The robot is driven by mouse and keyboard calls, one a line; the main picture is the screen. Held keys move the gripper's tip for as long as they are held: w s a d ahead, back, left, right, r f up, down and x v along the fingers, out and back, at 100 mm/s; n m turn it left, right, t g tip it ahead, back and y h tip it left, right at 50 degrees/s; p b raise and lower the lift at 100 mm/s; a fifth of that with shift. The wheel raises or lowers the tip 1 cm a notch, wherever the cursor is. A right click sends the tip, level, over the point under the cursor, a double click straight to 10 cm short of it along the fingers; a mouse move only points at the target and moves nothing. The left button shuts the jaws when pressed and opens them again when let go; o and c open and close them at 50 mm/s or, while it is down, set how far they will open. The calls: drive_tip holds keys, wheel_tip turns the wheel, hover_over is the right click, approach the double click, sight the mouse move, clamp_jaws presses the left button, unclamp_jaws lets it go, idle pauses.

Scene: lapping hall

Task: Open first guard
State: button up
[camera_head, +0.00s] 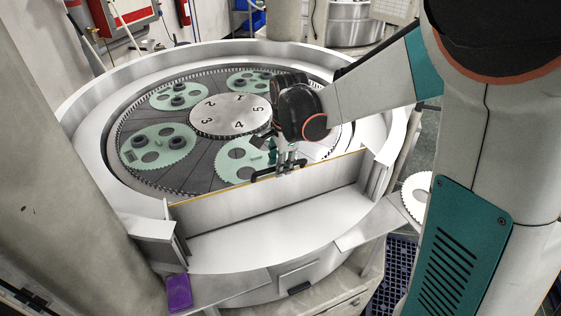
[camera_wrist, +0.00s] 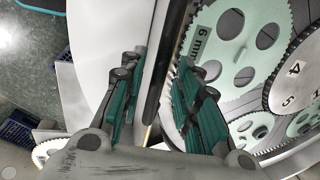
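The first guard (camera_head: 270,200) looks like a pale upright panel with a light brown top edge, across the front opening of the round lapping machine. Its black handle (camera_head: 262,178) is at the top edge, on the machine side. My gripper (camera_head: 288,163) is over the top edge at the handle, pointing down. In the wrist view, the teal-padded fingers of my gripper (camera_wrist: 160,105) are apart. The black handle bar (camera_wrist: 163,75) runs between them, nearer the right finger. Gaps show on both sides, so I do not see a grip. Fingertip contact is unclear.
Green gear-shaped carriers (camera_head: 158,147) lie on the plate around a numbered centre disc (camera_head: 232,115). A raised white rim (camera_head: 85,110) surrounds them. A purple item (camera_head: 178,291) lies at the front left ledge. A white toothed disc (camera_head: 417,195) is at the right.

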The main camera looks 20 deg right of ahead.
clamp_jaws()
